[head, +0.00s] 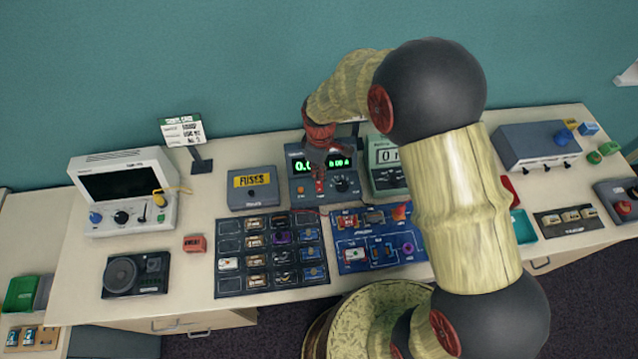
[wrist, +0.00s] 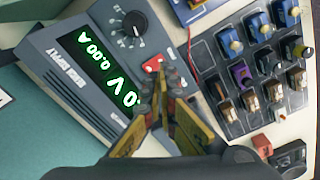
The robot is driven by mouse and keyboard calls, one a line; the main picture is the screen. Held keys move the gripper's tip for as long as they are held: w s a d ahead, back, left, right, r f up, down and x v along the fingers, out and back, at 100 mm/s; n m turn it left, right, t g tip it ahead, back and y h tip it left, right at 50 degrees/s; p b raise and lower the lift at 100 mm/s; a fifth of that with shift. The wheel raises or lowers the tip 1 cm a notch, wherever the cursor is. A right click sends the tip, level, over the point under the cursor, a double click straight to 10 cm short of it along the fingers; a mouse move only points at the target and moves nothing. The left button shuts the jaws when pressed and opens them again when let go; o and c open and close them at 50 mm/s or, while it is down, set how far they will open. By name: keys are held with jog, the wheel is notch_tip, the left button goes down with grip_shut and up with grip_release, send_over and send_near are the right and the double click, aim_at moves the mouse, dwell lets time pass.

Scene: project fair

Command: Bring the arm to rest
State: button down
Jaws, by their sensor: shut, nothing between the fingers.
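My gripper (head: 319,186) is over the front of the grey bench power supply (head: 345,196), with its fingers pointing down. In the wrist view my gripper (wrist: 160,100) is shut and holds nothing. Its fingertips are close to the red switch (wrist: 153,64) on the power supply (wrist: 72,55); I cannot tell whether they touch it. The power supply's green display (wrist: 110,70) is lit and reads 0.00 A and 0 V. My arm reaches up from the front right and bends over the table, hiding part of the bench behind it.
A blue circuit board (head: 345,238) and a dark tray of parts (head: 229,283) lie in front of the power supply. A fuses box (head: 252,199) stands left, a green meter (head: 386,183) right. A scope (head: 126,187) and sign (head: 184,130) are further left.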

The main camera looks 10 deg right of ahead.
dwell(0.4)
jog(key=shift+s+m, duration=0.2)
jog(key=shift+m, duration=0.4)
jog(key=s+d+r+m+t+b, duration=0.2)
jog(key=s+d+r+m+b, duration=0.3)
jog(key=s+r, duration=0.4)
jog(key=s+d+r+m+t+b, duration=0.3)
jog(key=s+d+r+m+b, duration=0.3)
jog(key=s, duration=0.7)
notch_tip(320, 180, up, 3)
jog(key=d+b, duration=0.2)
jog(key=shift+t+b, duration=0.3)
jog(key=c, duration=2.6)
grip_release()
